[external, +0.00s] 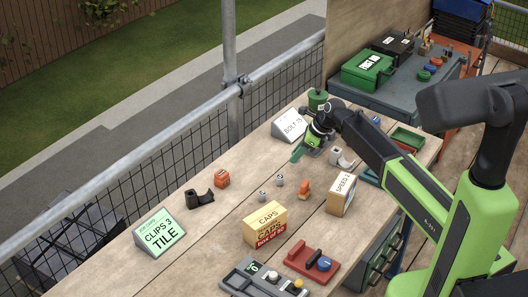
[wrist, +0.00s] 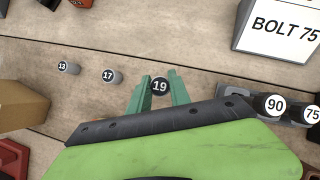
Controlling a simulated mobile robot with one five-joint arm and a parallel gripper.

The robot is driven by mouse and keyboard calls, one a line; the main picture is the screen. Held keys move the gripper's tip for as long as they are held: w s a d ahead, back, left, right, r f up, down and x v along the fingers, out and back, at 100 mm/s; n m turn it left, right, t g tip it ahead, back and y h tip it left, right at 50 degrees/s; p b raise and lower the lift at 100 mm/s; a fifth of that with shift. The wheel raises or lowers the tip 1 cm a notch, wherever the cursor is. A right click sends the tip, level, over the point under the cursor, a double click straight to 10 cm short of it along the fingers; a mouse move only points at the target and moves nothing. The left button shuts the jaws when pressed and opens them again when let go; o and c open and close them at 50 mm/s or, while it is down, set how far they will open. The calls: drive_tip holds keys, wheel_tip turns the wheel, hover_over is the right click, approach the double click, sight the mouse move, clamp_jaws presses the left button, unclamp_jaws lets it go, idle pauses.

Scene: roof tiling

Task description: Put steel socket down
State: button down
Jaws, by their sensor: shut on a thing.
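A small steel socket with a black top marked 19 (wrist: 160,86) sits between my gripper's green fingers in the wrist view. My gripper (wrist: 160,92) is shut on it. In the external view my gripper (external: 299,153) points down over the wooden bench near the BOLT 75 sign; the held socket cannot be made out there. Two other sockets, marked 17 (wrist: 112,76) and 13 (wrist: 68,67), are on the bench to the left, apart from my fingers. I cannot tell whether the held socket touches the bench.
The BOLT 75 sign (wrist: 281,30) is at the upper right of the wrist view, above a grey holder with pieces marked 90 (wrist: 270,106) and 75 (wrist: 311,114). A SPEED 2 box (external: 341,194) and a CAPS box (external: 265,223) stand on the bench. Bare wood surrounds the sockets.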

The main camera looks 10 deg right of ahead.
sight(297, 162)
drive_tip(key=shift+f+b, duration=1.7)
drive_tip(key=shift+f, duration=0.4)
drive_tip(key=c, duration=1.2)
unclamp_jaws()
drive_tip(key=shift+r, duration=0.1)
drive_tip(key=shift+r, duration=0.1)
drive_tip(key=shift+r+p, duration=0.2)
drive_tip(key=shift+p, duration=0.2)
drive_tip(key=p+v, duration=1)
drive_tip(key=v, duration=0.2)
drive_tip(key=shift+f, duration=0.15)
